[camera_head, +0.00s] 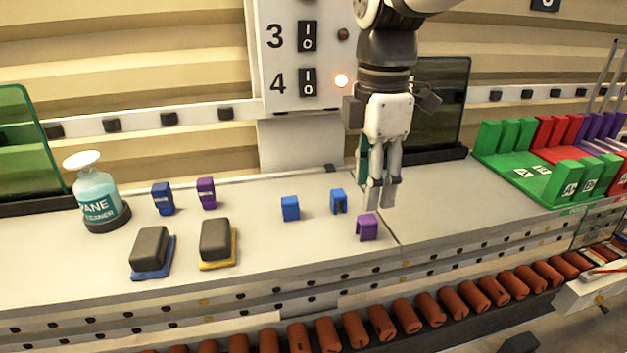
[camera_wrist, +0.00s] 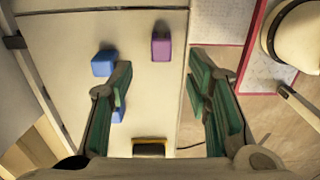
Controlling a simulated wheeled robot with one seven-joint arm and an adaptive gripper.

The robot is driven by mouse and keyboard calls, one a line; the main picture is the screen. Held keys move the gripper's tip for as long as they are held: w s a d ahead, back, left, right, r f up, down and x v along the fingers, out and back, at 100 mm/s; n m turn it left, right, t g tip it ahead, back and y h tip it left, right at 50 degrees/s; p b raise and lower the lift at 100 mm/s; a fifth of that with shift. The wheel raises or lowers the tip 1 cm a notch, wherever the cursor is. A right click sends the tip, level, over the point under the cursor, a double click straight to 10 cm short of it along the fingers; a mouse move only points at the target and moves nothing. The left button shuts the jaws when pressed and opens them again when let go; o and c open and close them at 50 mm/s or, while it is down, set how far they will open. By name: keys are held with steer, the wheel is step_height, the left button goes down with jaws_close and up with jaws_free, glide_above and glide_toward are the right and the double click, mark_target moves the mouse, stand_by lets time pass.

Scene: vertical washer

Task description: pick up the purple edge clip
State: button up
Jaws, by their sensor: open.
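The purple edge clip (camera_head: 367,227) is a small notched block standing on the light worktop, near its front edge and beside a seam. My gripper (camera_head: 381,203) points down, just above and slightly right of the clip in the head view. In the wrist view a purple block (camera_wrist: 161,44), seemingly this clip, lies beyond the fingertips and roughly between their lines. My gripper (camera_wrist: 167,82) is open there, with green-faced fingers well apart and nothing between them. The clip's underside is hidden.
Two blue clips (camera_head: 290,208) (camera_head: 338,200) stand left of the purple one. A labelled purple item (camera_head: 206,192), a labelled blue item (camera_head: 163,198), two dark sponge-like blocks (camera_head: 150,250) (camera_head: 217,240) and a bottle (camera_head: 97,195) are further left. A roller conveyor (camera_head: 405,315) runs along the front.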

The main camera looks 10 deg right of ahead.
mark_target(368, 218)
steer(key=shift+s+d+f, duration=0.1)
steer(key=shift+f, duration=3.55)
steer(key=c, duration=0.8)
